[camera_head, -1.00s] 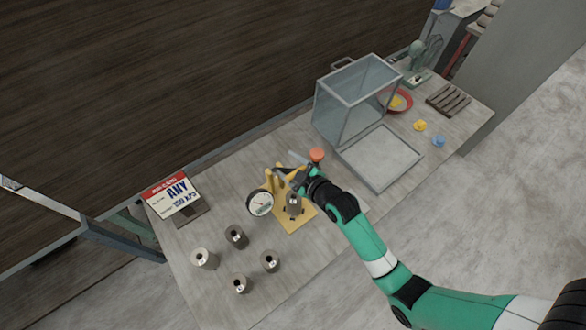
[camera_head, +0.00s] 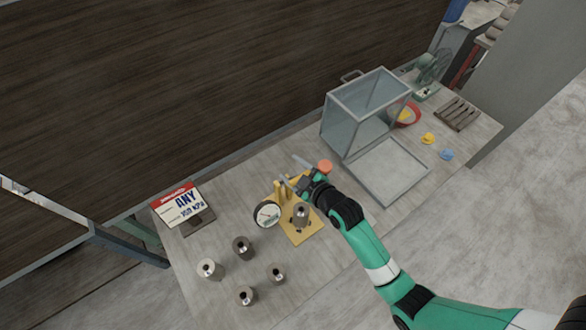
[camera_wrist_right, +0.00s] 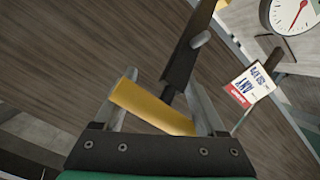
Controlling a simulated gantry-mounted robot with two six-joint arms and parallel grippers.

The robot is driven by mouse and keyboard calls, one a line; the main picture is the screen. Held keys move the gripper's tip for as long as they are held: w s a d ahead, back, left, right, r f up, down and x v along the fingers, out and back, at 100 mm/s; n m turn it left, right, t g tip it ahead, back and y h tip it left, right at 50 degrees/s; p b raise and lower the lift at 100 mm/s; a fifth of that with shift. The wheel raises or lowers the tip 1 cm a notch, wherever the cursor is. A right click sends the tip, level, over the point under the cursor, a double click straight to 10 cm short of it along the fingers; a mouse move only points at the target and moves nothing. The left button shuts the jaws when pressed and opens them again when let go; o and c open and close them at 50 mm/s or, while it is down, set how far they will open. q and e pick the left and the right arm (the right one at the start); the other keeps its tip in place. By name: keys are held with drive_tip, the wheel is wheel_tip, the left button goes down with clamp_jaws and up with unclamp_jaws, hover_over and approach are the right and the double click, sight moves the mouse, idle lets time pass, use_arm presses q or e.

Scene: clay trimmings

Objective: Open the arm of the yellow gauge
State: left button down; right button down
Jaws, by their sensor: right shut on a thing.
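The yellow gauge stands mid-table in the head view, with a yellow base plate (camera_head: 298,236), yellow uprights (camera_head: 282,191) and a white round dial (camera_head: 267,214). A grey metal cylinder (camera_head: 301,215) stands on its plate. My right gripper (camera_head: 297,174) is above and behind the cylinder. In the right wrist view, my right gripper (camera_wrist_right: 160,108) is shut on the gauge's yellow arm (camera_wrist_right: 150,107), which lies across between the fingers. A dark bar (camera_wrist_right: 182,62) with a grey pin extends beyond it. The dial also shows at top right (camera_wrist_right: 298,14). My left gripper is not in view.
Several grey cylinders (camera_head: 243,248) stand at front left, near a sign card (camera_head: 182,207). An orange round piece (camera_head: 325,166) is beside my right gripper. A clear box (camera_head: 368,110) with an open panel (camera_head: 387,170), a red bowl (camera_head: 412,117) and small coloured pieces are further right.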

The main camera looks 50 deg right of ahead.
drive_tip(key=shift+s+f+g, duration=0.15)
drive_tip(key=shift+f, duration=0.35)
drive_tip(key=shift+s+f+g, duration=0.15)
drive_tip(key=shift+f, duration=0.3)
drive_tip(key=shift+c, duration=0.8)
unclamp_jaws()
drive_tip(key=shift+w+r, duration=0.2)
drive_tip(key=shift+r, duration=0.1)
drive_tip(key=shift+f, duration=0.1)
drive_tip(key=shift+s+a+r+p, duration=0.1)
drive_tip(key=shift+s+r+p, duration=0.3)
drive_tip(key=shift+r+p, duration=0.6)
drive_tip(key=s+r+p, duration=0.1)
drive_tip(key=r+p, duration=0.1)
drive_tip(key=s+r+p, duration=0.1)
drive_tip(key=p, duration=0.1)
drive_tip(key=s+r+p, duration=0.1)
drive_tip(key=r+p, duration=0.1)
drive_tip(key=p, duration=0.1)
drive_tip(key=shift+s+a+r, duration=0.3)
drive_tip(key=shift+s+a, duration=0.05)
drive_tip(key=shift+s, duration=0.15)
drive_tip(key=shift+s+a+r, duration=0.15)
drive_tip(key=shift+s+r, duration=0.55)
drive_tip(key=shift+r, duration=0.2)
drive_tip(key=shift+s+a+r, duration=0.1)
drive_tip(key=shift+s+r, duration=0.55)
drive_tip(key=shift+r, duration=0.25)
